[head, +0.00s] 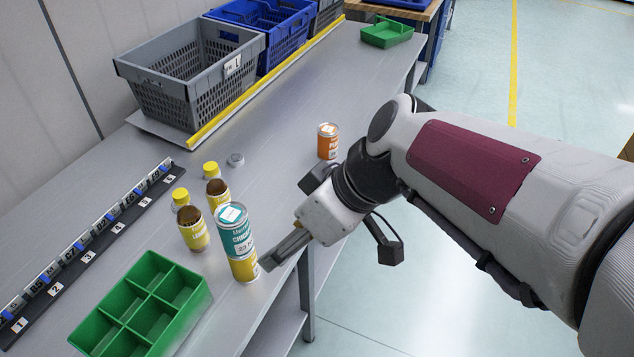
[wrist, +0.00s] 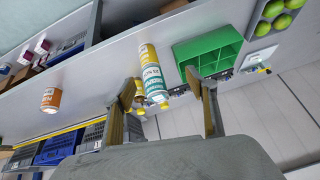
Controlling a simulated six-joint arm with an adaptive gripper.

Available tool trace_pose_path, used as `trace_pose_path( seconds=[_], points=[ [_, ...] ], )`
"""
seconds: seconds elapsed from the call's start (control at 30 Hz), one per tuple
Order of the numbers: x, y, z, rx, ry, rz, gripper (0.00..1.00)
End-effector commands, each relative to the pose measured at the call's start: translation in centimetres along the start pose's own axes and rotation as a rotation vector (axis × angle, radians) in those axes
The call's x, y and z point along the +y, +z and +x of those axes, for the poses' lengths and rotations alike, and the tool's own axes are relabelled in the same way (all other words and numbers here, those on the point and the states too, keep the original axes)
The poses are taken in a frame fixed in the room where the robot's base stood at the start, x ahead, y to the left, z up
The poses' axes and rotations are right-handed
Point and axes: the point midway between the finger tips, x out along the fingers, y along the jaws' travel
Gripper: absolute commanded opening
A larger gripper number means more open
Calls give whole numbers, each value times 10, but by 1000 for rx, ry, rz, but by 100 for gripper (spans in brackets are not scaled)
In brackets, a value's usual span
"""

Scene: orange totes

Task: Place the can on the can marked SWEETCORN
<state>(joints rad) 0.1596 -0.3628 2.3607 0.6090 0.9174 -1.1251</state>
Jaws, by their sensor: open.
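A teal and white can (head: 236,228) stands upright on top of a yellow can (head: 243,267) on the grey bench, and the two look aligned. The yellow can's marking is not readable. In the wrist view the teal can (wrist: 155,91) and the yellow can (wrist: 148,53) show end to end beyond my fingers. My gripper (head: 268,262) is to the right of the stack in the head view, low beside the yellow can. Its fingers (wrist: 161,80) are spread apart with nothing held between them. I cannot tell whether a fingertip touches the cans.
An orange can (head: 328,141) stands farther back. A green divided tray (head: 146,306) is at front left, a grey crate (head: 180,100) at the back. Bench between orange can and crate is clear.

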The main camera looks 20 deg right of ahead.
Motion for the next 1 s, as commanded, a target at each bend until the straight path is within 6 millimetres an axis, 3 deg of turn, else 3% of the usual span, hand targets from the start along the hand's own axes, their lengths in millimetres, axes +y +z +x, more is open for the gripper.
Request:
trace_pose_path(
  seconds=[0.3, 0.7, 1.0],
  points=[
    [-9, 37, -20, -69, 126, 174, 57],
    [-5, 76, -48, -66, 325, 406, 57],
    [2, 92, -62, -27, 422, 519, 57]
  ],
)
